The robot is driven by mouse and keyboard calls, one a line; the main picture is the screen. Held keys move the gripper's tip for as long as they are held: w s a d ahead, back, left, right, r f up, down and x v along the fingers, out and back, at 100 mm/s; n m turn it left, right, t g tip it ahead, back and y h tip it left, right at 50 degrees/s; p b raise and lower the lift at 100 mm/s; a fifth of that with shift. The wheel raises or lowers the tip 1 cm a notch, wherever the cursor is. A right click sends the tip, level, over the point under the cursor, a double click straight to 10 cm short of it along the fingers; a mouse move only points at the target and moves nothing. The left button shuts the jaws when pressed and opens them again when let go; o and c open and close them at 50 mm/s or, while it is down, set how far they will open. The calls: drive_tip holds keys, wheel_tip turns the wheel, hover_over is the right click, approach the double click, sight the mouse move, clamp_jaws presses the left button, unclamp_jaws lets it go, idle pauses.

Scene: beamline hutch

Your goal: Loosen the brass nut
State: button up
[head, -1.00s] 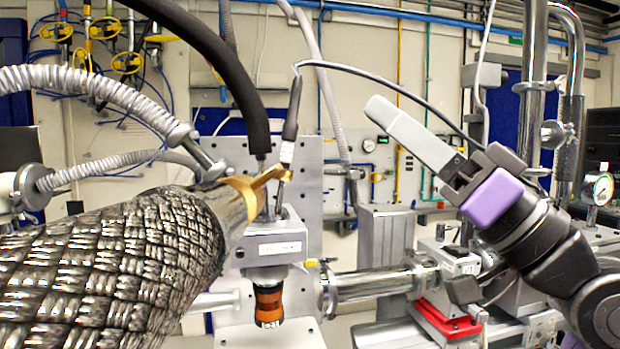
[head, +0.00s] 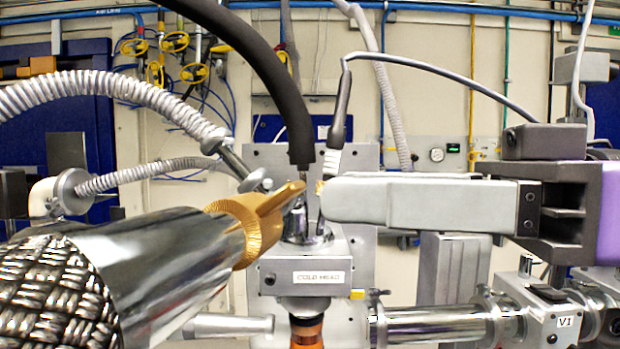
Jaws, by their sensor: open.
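The brass nut (head: 250,224) is a gold, knurled collar at the end of a polished metal sleeve (head: 170,262) on a braided hose, left of centre. A wing of the nut points up and right, towards the cold head. My gripper (head: 322,198) reaches in level from the right, its grey fingers pointing left. The fingertips are just right of the wing's tip; I cannot tell whether they touch. The fingers overlap in this view, so the gap between them is hidden. A small gold patch shows at the upper fingertip edge. Nothing is seen held; the gripper is open.
The box labelled COLD HEAD (head: 305,277) stands just below the fingertips. A thick black hose (head: 262,62) and a thin black cable (head: 340,108) come down close to the fingertips. A steel pipe (head: 430,326) and a box marked V1 (head: 550,316) lie below the gripper.

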sight(300, 191)
drive_tip(key=shift+p+x, duration=0.45)
drive_tip(key=shift+x, duration=1.9)
